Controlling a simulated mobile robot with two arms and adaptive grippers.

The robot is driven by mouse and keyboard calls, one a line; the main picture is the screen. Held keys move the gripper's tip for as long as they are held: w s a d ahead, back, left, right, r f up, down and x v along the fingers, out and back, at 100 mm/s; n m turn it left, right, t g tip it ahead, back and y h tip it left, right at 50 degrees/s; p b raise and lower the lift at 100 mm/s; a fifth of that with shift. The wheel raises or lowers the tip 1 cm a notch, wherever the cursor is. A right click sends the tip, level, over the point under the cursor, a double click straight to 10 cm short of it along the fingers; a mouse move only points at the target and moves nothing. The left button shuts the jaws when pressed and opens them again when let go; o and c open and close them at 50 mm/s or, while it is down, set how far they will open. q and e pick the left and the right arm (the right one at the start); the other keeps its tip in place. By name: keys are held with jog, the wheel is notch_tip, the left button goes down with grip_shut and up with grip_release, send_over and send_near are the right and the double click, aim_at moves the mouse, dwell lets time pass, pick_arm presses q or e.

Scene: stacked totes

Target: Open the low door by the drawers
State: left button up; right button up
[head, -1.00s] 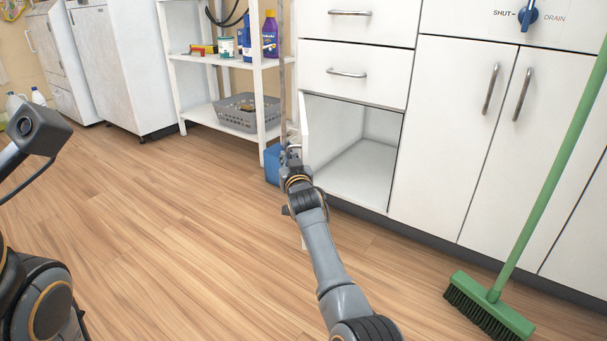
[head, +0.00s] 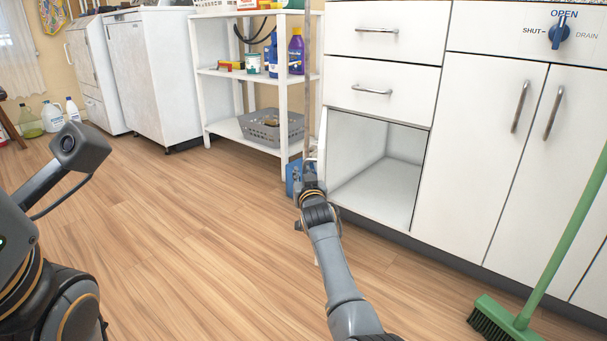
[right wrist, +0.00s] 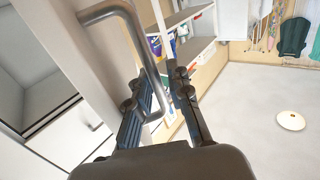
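The low white door (head: 322,138) below the drawers stands swung open to the left, seen almost edge-on in the head view. The empty cupboard space (head: 385,165) behind it shows. My right gripper (head: 312,180) is at the door, low in front of the cupboard. In the right wrist view the door's grey bar handle (right wrist: 150,62) runs down so that its lower end lies between the two fingers (right wrist: 160,95). The fingers stand apart with a gap, not clamped on the bar. My left arm shows at the left, but its fingers are not visible.
Two drawers (head: 372,92) sit above the cupboard. A white shelf unit (head: 284,120) with bottles and a grey basket (head: 272,128) stands just left of the door. A green broom (head: 505,320) leans at the right. The wooden floor (head: 190,240) in front is clear.

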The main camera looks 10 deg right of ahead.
jog(key=shift+d+r, duration=0.15)
jog(key=shift+r, duration=0.05)
jog(key=s, duration=0.7)
jog(key=shift+s, duration=0.25)
jog(key=shift+f, duration=0.1)
jog(key=shift+c, duration=0.4)
